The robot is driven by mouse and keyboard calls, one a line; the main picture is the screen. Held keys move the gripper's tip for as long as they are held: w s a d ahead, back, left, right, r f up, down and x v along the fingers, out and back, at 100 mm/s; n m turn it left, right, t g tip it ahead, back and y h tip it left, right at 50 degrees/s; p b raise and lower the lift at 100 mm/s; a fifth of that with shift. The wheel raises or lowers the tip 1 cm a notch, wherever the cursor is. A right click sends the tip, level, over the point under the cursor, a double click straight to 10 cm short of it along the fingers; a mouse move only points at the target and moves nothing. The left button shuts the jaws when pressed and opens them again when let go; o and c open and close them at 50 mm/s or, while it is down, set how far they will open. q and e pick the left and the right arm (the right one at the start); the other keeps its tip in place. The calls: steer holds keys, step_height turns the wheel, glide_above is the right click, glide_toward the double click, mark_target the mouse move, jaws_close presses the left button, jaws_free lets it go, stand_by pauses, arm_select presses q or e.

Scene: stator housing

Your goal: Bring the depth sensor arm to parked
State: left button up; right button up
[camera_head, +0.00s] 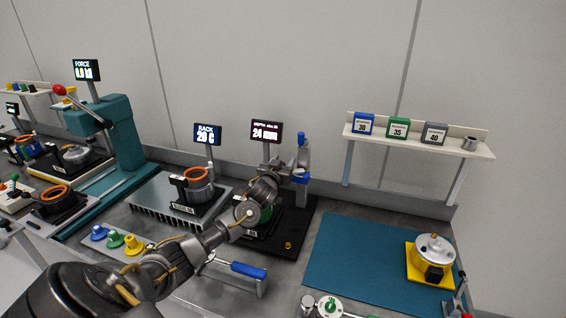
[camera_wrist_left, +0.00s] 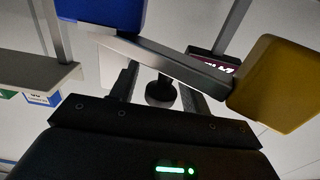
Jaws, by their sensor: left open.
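The depth sensor station stands at the middle back, with a dark display reading 24 mm (camera_head: 266,131). Its grey upright has a blue top (camera_head: 302,138). My left arm reaches in from the lower left, and my left gripper (camera_head: 293,177) is at the upright, hiding part of the station. In the left wrist view the open left gripper (camera_wrist_left: 160,80) has its fingers apart. A grey bar (camera_wrist_left: 165,58) crosses in front of them, with a blue block (camera_wrist_left: 100,10) at upper left and a yellow block (camera_wrist_left: 275,85) at right. Contact with the bar cannot be told.
A rack with a 20 C display (camera_head: 207,134) stands left of the station. A teal press (camera_head: 105,130) is further left. A blue mat (camera_head: 350,260) lies at right with a yellow-based housing (camera_head: 432,260). A shelf (camera_head: 400,142) with numbered blocks is above it.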

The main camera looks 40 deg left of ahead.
arm_select(q)
steer(key=shift+c, duration=0.9)
jaws_close()
